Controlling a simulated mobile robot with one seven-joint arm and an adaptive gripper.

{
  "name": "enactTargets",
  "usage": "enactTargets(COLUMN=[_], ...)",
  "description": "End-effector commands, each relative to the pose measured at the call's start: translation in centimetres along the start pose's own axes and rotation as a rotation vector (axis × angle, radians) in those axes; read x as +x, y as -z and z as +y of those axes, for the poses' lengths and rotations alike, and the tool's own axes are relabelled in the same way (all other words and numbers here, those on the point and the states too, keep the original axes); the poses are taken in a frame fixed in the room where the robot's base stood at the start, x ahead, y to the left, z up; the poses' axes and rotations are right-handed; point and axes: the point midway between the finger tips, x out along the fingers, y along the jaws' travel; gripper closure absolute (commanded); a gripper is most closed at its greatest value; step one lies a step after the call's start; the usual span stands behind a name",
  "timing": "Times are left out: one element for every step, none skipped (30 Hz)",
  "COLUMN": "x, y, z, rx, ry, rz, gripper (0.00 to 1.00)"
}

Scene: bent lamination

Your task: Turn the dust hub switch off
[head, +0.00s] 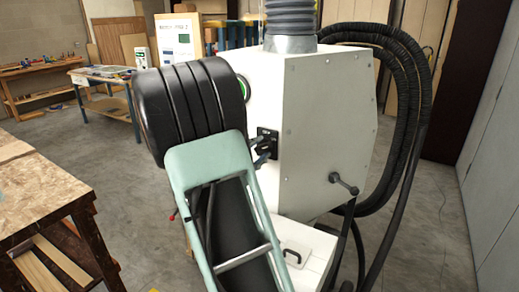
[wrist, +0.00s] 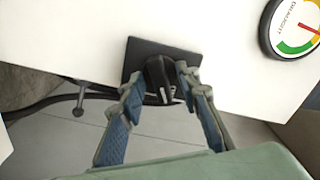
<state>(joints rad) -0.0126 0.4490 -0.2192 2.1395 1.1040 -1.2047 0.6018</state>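The dust hub switch (wrist: 160,78) is a black rotary knob on a dark square plate, fixed to the white cabinet. In the head view its dark plate (head: 268,140) shows on the cabinet's front face, just beyond my gripper. My gripper (wrist: 160,90) has its blue-grey fingers spread, one on each side of the knob. The right fingertip is very close to the knob; whether it touches is unclear. A small gap shows at the left fingertip. In the head view my arm hides much of the cabinet front, and the gripper (head: 262,155) shows only partly.
The white cabinet (head: 325,110) carries a round draught gauge (wrist: 297,25), a dark handle (head: 343,184) and a grey duct (head: 291,18) on top. Black hoses (head: 415,95) loop down its right side. A wooden workbench (head: 35,190) stands at left. Grey floor is open at right.

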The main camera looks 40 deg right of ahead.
Motion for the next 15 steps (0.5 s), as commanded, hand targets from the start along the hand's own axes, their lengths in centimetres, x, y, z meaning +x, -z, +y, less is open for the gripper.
enactTargets(x=[0.18, 0.24, 0.27, 0.28, 0.28, 0.27, 0.27, 0.26, 0.26, 0.26, 0.25, 0.25, 0.25, 0.25, 0.24], y=[0.02, 0.01, 0.01, 0.01, 0.00, 0.00, 0.00, 0.00, 0.00, 0.00, 0.00, 0.00, 0.00, 0.00, 0.00], z=[-0.01, 0.00, 0.00, 0.01, 0.01, 0.01, 0.02, 0.02, 0.02, 0.02, 0.02, 0.02, 0.02, 0.02, 0.02], rx=[0.000, 0.000, 0.000, 0.000, 0.000, 0.000, 0.000, 0.000, -0.001, -0.001, -0.001, -0.001, -0.001, -0.001, -0.001], ry=[0.000, 0.000, 0.000, 0.000, 0.000, 0.000, 0.000, 0.000, 0.000, 0.000, 0.000, 0.000, 0.000, 0.000, 0.000], rz=[0.000, 0.000, 0.000, 0.000, 0.000, 0.000, 0.000, 0.000, 0.000, 0.000, 0.000, 0.000, 0.000, 0.000, 0.000], gripper=[0.70, 0.70, 0.70, 0.70, 0.70, 0.70, 0.70, 0.70, 0.71, 0.74, 0.77, 0.82, 0.85, 0.88, 0.93])
